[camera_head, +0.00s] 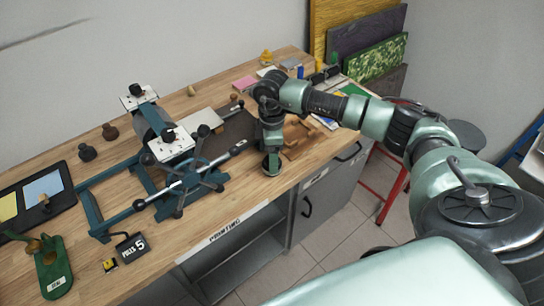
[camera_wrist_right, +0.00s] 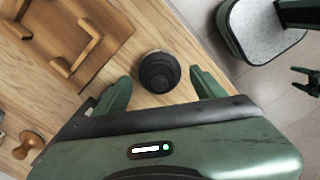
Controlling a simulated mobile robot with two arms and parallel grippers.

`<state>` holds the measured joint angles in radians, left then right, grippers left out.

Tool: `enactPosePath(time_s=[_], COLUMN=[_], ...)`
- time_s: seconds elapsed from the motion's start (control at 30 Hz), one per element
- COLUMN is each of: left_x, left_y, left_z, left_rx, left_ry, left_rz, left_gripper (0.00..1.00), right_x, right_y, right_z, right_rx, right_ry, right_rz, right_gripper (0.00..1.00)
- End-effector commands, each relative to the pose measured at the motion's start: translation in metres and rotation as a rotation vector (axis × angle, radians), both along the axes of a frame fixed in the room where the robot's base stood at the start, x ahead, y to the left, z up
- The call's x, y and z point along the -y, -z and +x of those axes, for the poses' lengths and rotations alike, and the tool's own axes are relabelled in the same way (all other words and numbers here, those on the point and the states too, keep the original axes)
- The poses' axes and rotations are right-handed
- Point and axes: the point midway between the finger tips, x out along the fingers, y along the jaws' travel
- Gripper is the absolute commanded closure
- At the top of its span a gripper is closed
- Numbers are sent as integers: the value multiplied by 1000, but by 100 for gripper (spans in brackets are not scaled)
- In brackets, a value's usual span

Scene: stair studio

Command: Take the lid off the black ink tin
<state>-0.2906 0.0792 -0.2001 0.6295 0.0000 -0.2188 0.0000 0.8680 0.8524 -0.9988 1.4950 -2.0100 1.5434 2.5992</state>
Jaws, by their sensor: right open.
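The black ink tin (camera_wrist_right: 160,72) is small, round and dark. It stands on the wooden bench near its front edge, with its lid on as far as I can tell. In the right wrist view it lies just beyond and between the two green fingertips of my right gripper (camera_wrist_right: 160,82). That gripper is open and holds nothing. In the head view my right gripper (camera_head: 271,150) points down over the tin (camera_head: 271,168), hiding much of it. My left gripper does not show in the head view.
A wooden rack (camera_head: 302,138) stands close beside the tin, also in the wrist view (camera_wrist_right: 72,68). A press with a spoked wheel (camera_head: 184,182) is to the left. A wooden-handled knob (camera_wrist_right: 28,145) lies at the wrist view's lower left. The bench edge is close.

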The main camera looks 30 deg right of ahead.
Motion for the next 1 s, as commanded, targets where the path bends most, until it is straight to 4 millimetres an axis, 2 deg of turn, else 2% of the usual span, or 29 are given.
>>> enactPosePath(time_s=[0.1,0.13,0.3,0.37,0.77,0.87,1.0], left_x=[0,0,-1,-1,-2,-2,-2], left_y=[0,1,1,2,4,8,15], left_z=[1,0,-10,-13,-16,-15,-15], left_rx=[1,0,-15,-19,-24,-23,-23], left_ry=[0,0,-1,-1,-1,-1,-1], left_rz=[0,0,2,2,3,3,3], left_gripper=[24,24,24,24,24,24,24], right_x=[0,0,0,0,0,0,0], right_y=[0,0,0,0,-8,-19,-45], right_z=[0,0,0,0,1,2,2], right_rx=[0,0,0,0,2,4,7], right_ry=[0,0,0,0,1,1,0], right_rz=[0,1,1,1,2,3,2], right_gripper=[30,32,80,94,94,94,94])
